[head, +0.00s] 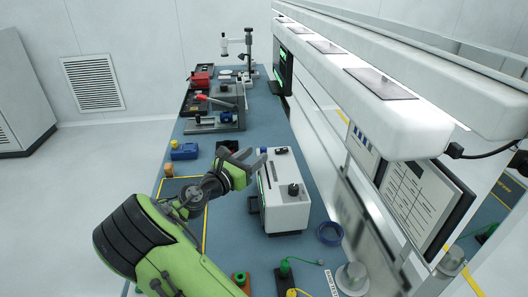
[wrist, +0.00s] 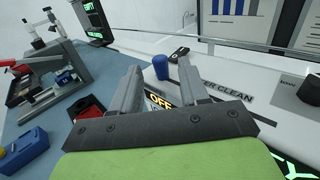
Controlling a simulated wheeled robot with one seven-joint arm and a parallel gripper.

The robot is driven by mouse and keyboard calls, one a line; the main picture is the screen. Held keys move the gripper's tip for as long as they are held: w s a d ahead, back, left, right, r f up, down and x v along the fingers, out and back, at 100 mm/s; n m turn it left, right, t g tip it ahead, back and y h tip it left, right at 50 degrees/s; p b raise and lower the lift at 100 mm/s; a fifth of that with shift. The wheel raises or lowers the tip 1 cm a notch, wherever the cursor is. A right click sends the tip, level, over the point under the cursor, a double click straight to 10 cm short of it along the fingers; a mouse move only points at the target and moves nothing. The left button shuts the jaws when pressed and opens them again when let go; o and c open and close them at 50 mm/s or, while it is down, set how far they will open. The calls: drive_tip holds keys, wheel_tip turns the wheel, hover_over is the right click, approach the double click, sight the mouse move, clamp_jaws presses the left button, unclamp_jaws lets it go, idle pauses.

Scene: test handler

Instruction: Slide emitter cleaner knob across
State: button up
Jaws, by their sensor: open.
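The white unit (head: 288,212) stands on the blue bench, with a black round knob on top. In the wrist view its white top (wrist: 235,120) carries an "OFF" label and a partly covered label ending in "R CLEAN". A small upright blue knob (wrist: 160,67) stands on it near the "OFF" label; it also shows in the head view (head: 263,151). My gripper (wrist: 158,76) is open and empty, above the unit's far end. The blue knob appears between the fingertips in the picture; I see no contact and cannot tell the remaining distance.
A black round knob (wrist: 310,90) is at the right of the wrist view. A blue box (head: 184,151) and a red-handled fixture (head: 217,112) stand left and behind. A blue ring (head: 329,233) lies at right. A white overhead bar (head: 400,110) runs above the bench's right side.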

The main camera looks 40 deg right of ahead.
sight(261, 150)
drive_tip(key=d, duration=0.2)
drive_tip(key=w+d, duration=0.1)
drive_tip(key=d, duration=0.2)
drive_tip(key=shift+d, duration=0.1)
drive_tip(key=shift+c, duration=0.3)
clamp_jaws()
